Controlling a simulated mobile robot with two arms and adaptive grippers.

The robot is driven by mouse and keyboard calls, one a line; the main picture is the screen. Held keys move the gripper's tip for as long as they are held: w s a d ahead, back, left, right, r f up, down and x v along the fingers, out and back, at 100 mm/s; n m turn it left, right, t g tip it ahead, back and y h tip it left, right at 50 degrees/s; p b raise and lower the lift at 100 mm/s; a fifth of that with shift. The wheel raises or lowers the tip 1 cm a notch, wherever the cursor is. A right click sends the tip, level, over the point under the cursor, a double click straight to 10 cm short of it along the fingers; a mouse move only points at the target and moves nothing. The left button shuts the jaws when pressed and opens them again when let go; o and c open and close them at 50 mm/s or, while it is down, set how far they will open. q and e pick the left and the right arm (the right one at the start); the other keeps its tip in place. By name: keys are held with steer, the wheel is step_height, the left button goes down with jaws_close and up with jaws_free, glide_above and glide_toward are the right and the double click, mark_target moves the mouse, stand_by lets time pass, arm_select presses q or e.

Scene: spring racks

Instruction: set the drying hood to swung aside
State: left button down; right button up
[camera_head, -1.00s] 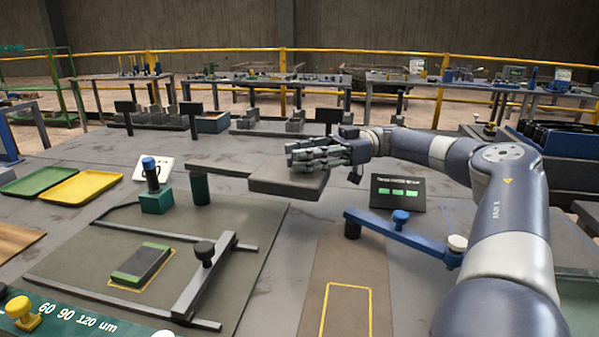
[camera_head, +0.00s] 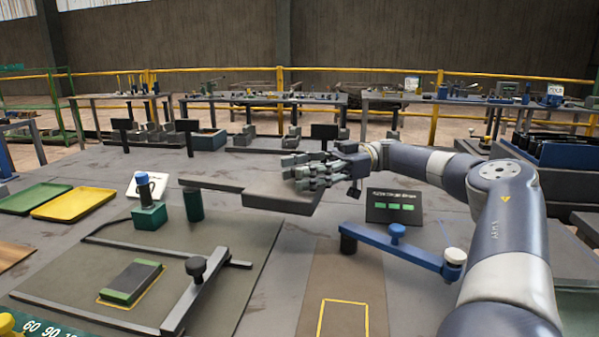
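What looks like the drying hood (camera_head: 285,194) is a flat dark grey plate on a long arm (camera_head: 215,184). The finger gap is hidden. My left gripper is out of view.
A blue arm (camera_head: 405,246) with a knob and a dark panel with green bars (camera_head: 393,207) are at the right. A teal block with a blue-topped handle (camera_head: 148,215), a framed mat (camera_head: 225,235) and trays (camera_head: 75,203) are left. Small dark stands line the back.

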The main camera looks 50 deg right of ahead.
steer(key=shift+w+a+r, duration=0.1)
steer(key=shift+w, duration=0.1)
steer(key=v, duration=0.4)
steer(key=shift+s+d, duration=0.1)
steer(key=shift+d, duration=0.25)
steer(key=shift+v, duration=1.4)
steer(key=shift+s, duration=0.1)
